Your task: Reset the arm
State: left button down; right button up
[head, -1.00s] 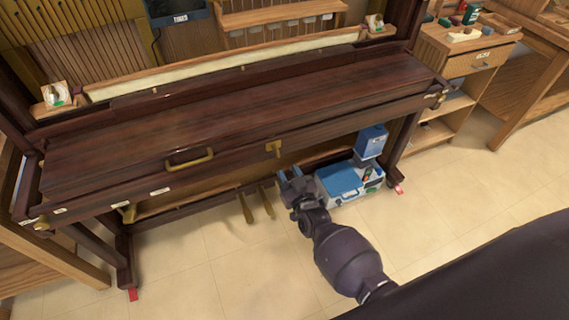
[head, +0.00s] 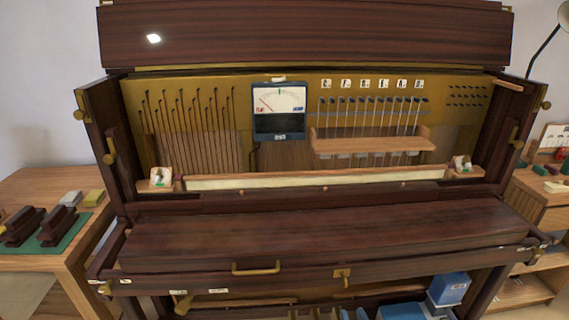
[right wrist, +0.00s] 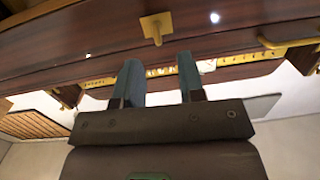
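My right gripper (right wrist: 160,82) shows in the right wrist view with its two dark blue-grey fingers apart and nothing between them. In the head view only its fingertips (head: 352,314) peek in at the bottom edge, below the piano's front; the rest of the arm is out of frame. The upright piano (head: 300,235) fills the head view, its dark wooden key lid closed. A brass T-shaped fitting (head: 343,274) on its front edge also shows in the right wrist view (right wrist: 156,26), beyond the fingers and apart from them. My left gripper is in neither view.
A brass handle (head: 256,269) sticks out of the piano's front. A blue box (head: 448,288) stands low at the right. A meter (head: 279,111) and a small wooden rack (head: 370,146) sit in the open upper case. Wooden benches flank the piano.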

jog(key=s+d+r+g+p, duration=0.1)
jog(key=s+d+r+g, duration=0.1)
jog(key=s, duration=1.2)
jog(key=s+d+r+g+h+p, duration=0.1)
jog(key=s+d+g, duration=0.3)
jog(key=s, duration=0.9)
jog(key=shift+s+d+r+n+p, duration=0.4)
jog(key=shift+d+r, duration=0.25)
jog(key=shift+r, duration=0.15)
jog(key=shift+o, duration=0.2)
